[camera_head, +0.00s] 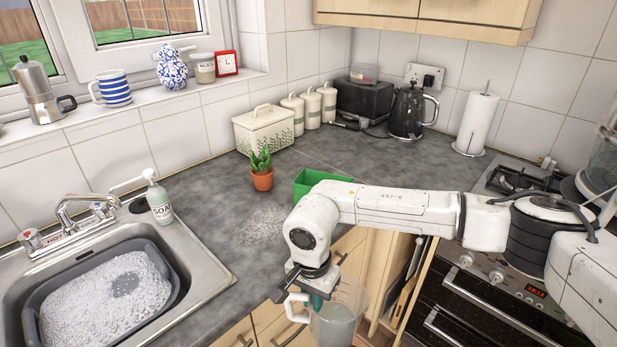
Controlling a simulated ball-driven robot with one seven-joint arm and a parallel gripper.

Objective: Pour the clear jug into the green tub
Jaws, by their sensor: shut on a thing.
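The clear jug (337,322) hangs below my wrist at the bottom middle, in front of the counter's edge. It looks upright, and its lower part is cut off by the frame. My gripper (303,294) is shut on the jug at its pale handle side, but the fingertips are partly hidden by my wrist. The green tub (312,181) stands on the counter behind my arm. My arm covers its right and front parts, so its inside is mostly hidden. The jug is nearer to me than the tub and apart from it.
A potted plant (262,174) stands just left of the tub. A sink with a grey basin of suds (165,262) and a soap bottle (158,200) are at left. A kettle (407,112) and a paper roll (475,125) stand behind. The hob (509,180) is at right.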

